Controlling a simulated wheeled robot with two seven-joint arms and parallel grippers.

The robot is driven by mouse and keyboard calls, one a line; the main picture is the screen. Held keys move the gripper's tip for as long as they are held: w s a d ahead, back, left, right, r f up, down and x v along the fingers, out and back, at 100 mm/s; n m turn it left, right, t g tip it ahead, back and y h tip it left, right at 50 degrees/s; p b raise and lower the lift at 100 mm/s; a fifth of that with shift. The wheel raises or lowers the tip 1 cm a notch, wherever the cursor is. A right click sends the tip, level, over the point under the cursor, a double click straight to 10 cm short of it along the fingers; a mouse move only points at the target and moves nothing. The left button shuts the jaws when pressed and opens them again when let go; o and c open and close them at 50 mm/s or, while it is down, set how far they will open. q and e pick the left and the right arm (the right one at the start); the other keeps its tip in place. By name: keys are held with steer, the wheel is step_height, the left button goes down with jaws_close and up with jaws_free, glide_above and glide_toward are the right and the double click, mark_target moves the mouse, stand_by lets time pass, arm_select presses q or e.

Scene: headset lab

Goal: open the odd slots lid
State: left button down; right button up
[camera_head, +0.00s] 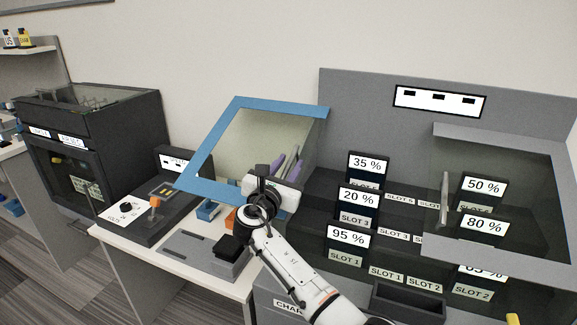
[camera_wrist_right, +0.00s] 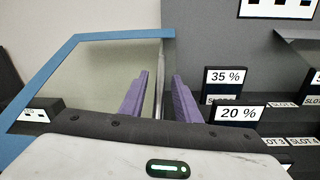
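A blue-framed clear panel (camera_head: 213,135), which looks like the odd slots lid, stands tilted up to the left of the odd slots. Slot 1 (camera_head: 348,238), slot 3 (camera_head: 357,200) and slot 5 (camera_head: 367,166) show uncovered. My right gripper (camera_head: 285,165) is at the panel's right side. In the right wrist view its purple fingers (camera_wrist_right: 158,90) stand apart, one on each side of a thin pale upright bar, with small gaps seen beside it. The panel's blue frame (camera_wrist_right: 100,37) also shows there. My left gripper is out of view.
A grey-framed clear lid (camera_head: 480,250) with a handle covers the even slots at the right. A dark box-like machine (camera_head: 90,140) and a panel with a dial and an orange-topped lever (camera_head: 140,212) stand at the left. A grey back wall (camera_head: 350,110) rises behind the slots.

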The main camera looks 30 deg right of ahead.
steer(key=shift+s+a, duration=0.1)
steer(key=v, duration=1)
